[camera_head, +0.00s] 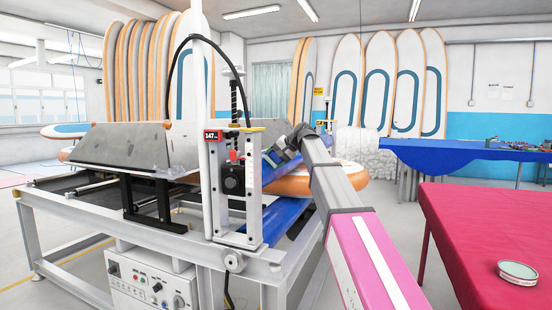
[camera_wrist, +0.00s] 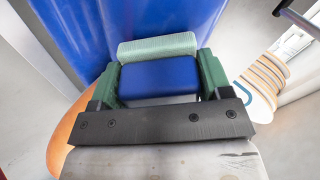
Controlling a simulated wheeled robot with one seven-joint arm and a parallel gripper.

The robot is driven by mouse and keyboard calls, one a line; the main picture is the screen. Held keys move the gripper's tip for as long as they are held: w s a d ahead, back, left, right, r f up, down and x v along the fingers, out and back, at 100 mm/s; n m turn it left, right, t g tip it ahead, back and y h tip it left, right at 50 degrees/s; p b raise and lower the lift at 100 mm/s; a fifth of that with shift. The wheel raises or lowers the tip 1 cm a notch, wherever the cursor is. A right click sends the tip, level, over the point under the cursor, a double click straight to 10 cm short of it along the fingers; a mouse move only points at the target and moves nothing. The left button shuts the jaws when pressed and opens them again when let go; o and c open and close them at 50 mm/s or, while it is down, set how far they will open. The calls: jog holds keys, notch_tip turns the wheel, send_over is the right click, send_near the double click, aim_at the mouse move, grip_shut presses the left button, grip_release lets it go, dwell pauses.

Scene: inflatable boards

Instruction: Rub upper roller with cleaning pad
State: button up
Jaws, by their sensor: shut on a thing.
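My gripper (camera_wrist: 158,80) has green fingers and is shut on the cleaning pad (camera_wrist: 158,47), a blue block with a pale green ribbed face. Large blue roller surfaces (camera_wrist: 165,18) fill the top of the wrist view just beyond the pad; I cannot tell whether the pad touches them. In the head view my gripper (camera_head: 284,150) is at the right side of the machine, beside the upper blue roller (camera_head: 270,168), which is mostly hidden by the white frame and my arm. A lower blue roller (camera_head: 284,220) shows below it.
The machine's white upright frame (camera_head: 217,190) stands left of my gripper. An orange-edged board (camera_head: 290,186) lies behind the rollers. A pink table (camera_head: 485,235) with a round tin (camera_head: 518,271) is at right. A blue-draped table (camera_head: 450,152) stands behind.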

jog(key=shift+a+f, duration=0.1)
jog(key=w+d, duration=0.2)
jog(key=w, duration=0.4)
jog(key=shift+w+d, duration=0.15)
jog(key=shift+w, duration=0.15)
dwell(0.6)
jog(key=shift+s, duration=0.1)
jog(key=shift+s+a, duration=0.4)
jog(key=shift+s, duration=0.7)
jog(key=shift+s+a, duration=0.35)
jog(key=shift+s, duration=0.7)
jog(key=shift+s+a, duration=0.4)
jog(key=shift+s, duration=0.7)
